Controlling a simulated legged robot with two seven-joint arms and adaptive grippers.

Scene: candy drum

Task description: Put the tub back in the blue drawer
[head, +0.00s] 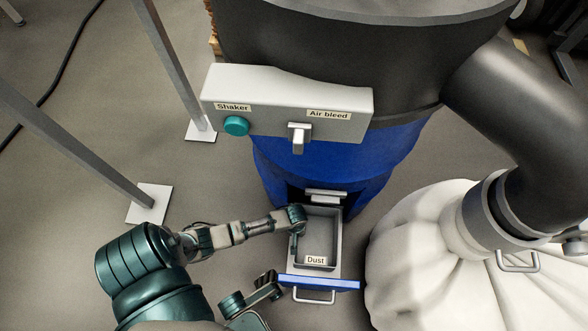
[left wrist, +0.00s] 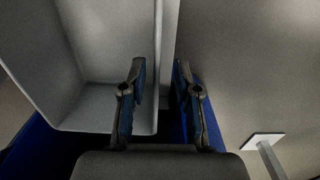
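The grey tub (head: 319,237), open-topped and labelled "Dust", sits upright in the pulled-out blue drawer (head: 320,284) and looks empty. My left gripper (head: 297,232) is at the tub's left wall. In the left wrist view its fingers (left wrist: 160,90) are apart, one over the inside of the tub (left wrist: 105,60) and one outside the wall. A gap shows between the inner finger and the wall. Another dark jointed part of mine is by the drawer's left front corner. I cannot tell whether it is my right gripper.
The blue drum (head: 345,165) stands behind the drawer, with a grey control box (head: 285,95) overhanging. A large white bag (head: 430,250) stands close on the right, under a dark duct (head: 515,110). Metal legs (head: 175,65) stand at left, with free floor between.

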